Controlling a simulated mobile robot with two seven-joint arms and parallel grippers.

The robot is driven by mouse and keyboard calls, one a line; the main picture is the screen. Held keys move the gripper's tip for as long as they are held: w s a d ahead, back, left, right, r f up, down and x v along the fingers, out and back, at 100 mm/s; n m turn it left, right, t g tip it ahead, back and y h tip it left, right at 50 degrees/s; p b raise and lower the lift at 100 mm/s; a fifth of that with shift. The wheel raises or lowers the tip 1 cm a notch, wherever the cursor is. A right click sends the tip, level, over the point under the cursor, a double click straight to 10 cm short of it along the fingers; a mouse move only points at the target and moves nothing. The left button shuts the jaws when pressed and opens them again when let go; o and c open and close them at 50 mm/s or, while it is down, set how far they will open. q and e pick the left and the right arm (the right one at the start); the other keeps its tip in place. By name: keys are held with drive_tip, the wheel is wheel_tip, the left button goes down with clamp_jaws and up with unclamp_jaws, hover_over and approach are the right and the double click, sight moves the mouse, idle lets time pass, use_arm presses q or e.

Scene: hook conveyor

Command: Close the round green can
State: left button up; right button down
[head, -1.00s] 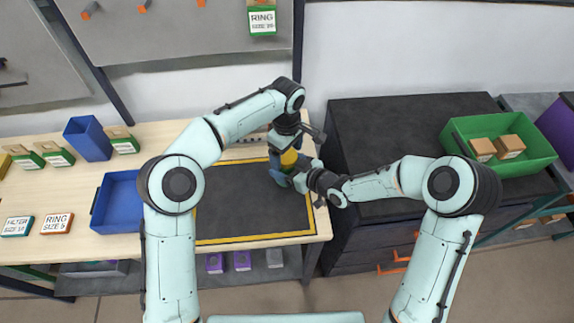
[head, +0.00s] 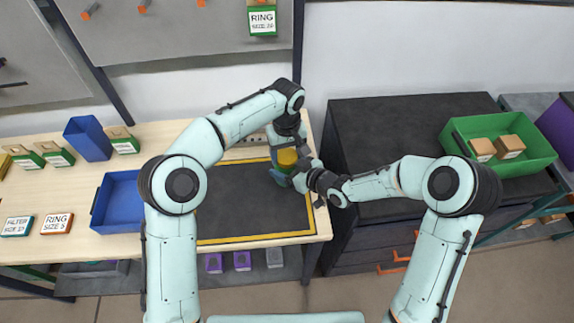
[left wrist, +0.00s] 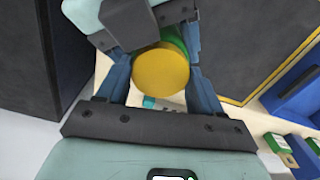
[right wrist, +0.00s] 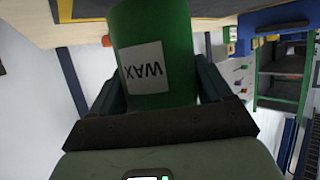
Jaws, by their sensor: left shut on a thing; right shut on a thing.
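The round green can (right wrist: 160,50) shows large in the right wrist view, with a white WAX label. My right gripper (right wrist: 160,95) is shut on its sides. A round yellow lid (left wrist: 160,70) shows face-on in the left wrist view, and also as a yellow patch in the head view (head: 287,158). My left gripper (left wrist: 160,85) has its blue fingers on both sides of the lid and is shut on it. A green strip of the can shows just behind the lid's upper right edge. I cannot tell whether the lid is seated fully.
Both grippers meet above the back right of the black mat (head: 240,205) with a yellow border. A blue tray (head: 120,205) and several small labelled boxes are on the table's left. A dark cabinet (head: 390,125) carrying a green crate (head: 545,150) stands right.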

use_arm(q)
drive_tip(key=m, duration=0.2)
drive_tip(key=shift+m, duration=0.4)
drive_tip(key=o, duration=1.2)
drive_tip(key=shift+c, duration=0.2)
drive_tip(key=shift+d, duration=0.1)
drive_tip(key=shift+r, duration=2.3)
drive_tip(key=shift+c, duration=0.4)
